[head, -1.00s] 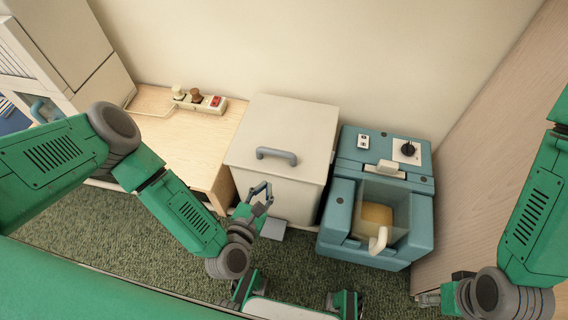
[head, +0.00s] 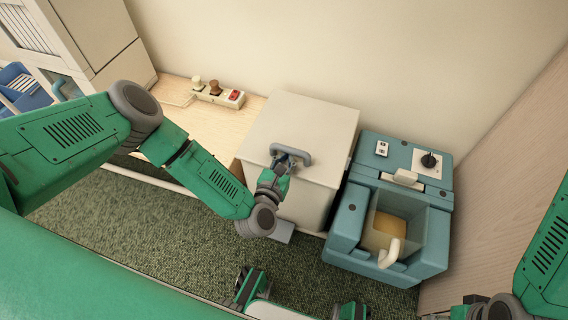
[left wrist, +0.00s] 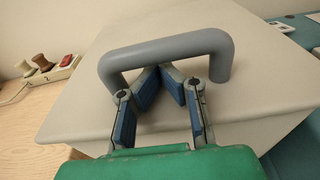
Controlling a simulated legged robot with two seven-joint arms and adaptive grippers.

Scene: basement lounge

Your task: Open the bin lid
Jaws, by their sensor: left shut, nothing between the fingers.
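The bin (head: 318,195) is a pale box with a flat lid (head: 310,118), which is closed. A grey bar handle (head: 296,150) stands on the lid; it also shows large in the left wrist view (left wrist: 165,48). My left gripper (head: 284,162) is at the handle, above the lid. In the left wrist view its blue-padded fingertips (left wrist: 164,70) come together just under the bar, between its two posts, with nothing held. I cannot tell whether they touch the bar. My right gripper (head: 440,315) barely shows at the bottom edge, its fingers mostly cut off.
A grey pedal (head: 282,231) sticks out at the bin's foot. A teal machine (head: 345,212) with a clear container stands close on the right. A wooden table (head: 222,123) with a power strip (head: 217,94) is on the left. A wall is behind.

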